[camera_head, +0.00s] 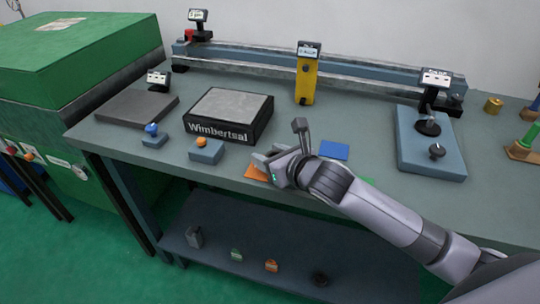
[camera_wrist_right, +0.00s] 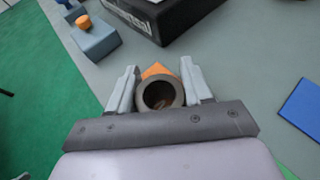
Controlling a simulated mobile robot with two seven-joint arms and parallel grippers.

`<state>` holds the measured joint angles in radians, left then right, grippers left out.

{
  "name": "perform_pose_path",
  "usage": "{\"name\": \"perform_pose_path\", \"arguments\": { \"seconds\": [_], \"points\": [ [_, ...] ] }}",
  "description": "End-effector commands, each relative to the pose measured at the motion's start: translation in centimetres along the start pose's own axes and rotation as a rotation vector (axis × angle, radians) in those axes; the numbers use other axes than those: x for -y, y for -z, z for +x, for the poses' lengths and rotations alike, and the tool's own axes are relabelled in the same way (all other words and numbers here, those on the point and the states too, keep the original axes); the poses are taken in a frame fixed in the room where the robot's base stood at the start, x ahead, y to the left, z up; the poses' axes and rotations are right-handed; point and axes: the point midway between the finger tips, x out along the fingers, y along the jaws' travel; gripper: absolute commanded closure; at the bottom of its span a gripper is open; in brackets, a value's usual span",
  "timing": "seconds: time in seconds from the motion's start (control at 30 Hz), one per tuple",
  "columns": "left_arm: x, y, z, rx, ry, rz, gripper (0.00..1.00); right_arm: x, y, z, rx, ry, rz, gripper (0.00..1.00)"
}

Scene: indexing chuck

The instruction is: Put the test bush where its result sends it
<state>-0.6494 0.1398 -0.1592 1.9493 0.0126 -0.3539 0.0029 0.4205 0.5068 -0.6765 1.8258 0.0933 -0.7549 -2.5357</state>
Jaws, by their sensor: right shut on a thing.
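My right gripper (camera_head: 267,160) is low over the front of the bench, at the orange pad (camera_head: 256,173). In the right wrist view its fingers (camera_wrist_right: 159,70) are shut on the sides of the test bush (camera_wrist_right: 160,96), a dark grey ring with an open bore facing the camera. The orange pad (camera_wrist_right: 155,70) shows just beyond the bush; whether they touch cannot be told. In the head view the fingers hide the bush. A blue pad (camera_head: 335,150) lies to the right, and a green pad (camera_head: 368,181) is mostly behind my arm. My left gripper is out of view.
A black Wimbertsal block (camera_head: 231,116) and a blue box with an orange button (camera_head: 206,150) stand left of the gripper. A yellow stand (camera_head: 306,82) is at the rail behind. A blue-grey plate with a gauge (camera_head: 430,150) is at right. The lower shelf holds small parts.

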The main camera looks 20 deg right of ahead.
Motion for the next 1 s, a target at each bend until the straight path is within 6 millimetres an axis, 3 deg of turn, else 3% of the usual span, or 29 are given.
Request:
{"name": "perform_pose_path", "arguments": {
  "seconds": [0.2, 0.23, 0.3, 0.67, 1.0],
  "points": [
    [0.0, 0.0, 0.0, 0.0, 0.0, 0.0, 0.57, 0.0, 0.1, 0.1, 0.003, -0.001, -0.001, 0.94],
    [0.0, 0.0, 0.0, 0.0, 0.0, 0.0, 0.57, 0.0, 0.2, 0.1, 0.0, -0.001, -0.001, 0.44],
    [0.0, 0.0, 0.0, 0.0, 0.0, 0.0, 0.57, 0.0, 0.2, 0.1, 0.0, -0.001, 0.0, 0.25],
    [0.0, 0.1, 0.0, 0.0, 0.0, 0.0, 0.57, 0.0, -0.1, -0.1, 0.0, 0.0, 0.001, 0.25],
    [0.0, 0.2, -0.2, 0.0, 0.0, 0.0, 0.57, 0.0, 0.0, -4.4, -0.001, -0.001, -0.003, 0.25]
  ]
}}
